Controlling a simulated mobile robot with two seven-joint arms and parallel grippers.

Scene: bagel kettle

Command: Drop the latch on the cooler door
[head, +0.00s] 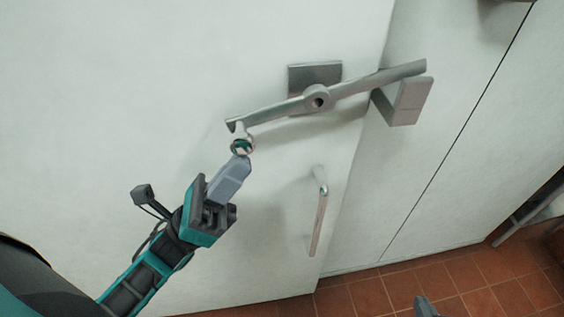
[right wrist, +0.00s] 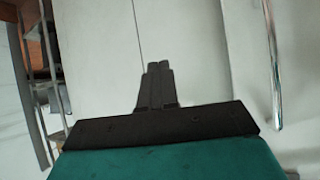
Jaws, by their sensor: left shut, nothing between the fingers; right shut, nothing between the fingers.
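The latch is a grey metal bar (head: 365,84) on a pivot plate (head: 315,73) on the white cooler door (head: 150,80). The bar is tilted, its right end higher than its left. The right end is at the upper edge of a block-like keeper (head: 408,102) on the frame; I cannot tell whether it touches. A small knob with a teal ring (head: 242,146) is at the bar's left end. My left gripper (head: 240,160) is shut and empty, its tip at this knob, seemingly touching. My right gripper (right wrist: 157,72) is shut and empty, away from the latch.
A vertical door handle (head: 319,215) is below the latch; a metal bar like it shows at right in the right wrist view (right wrist: 272,60). A wall seam runs to the right. The floor is red tile (head: 460,280). A metal rack (head: 535,215) stands at far right.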

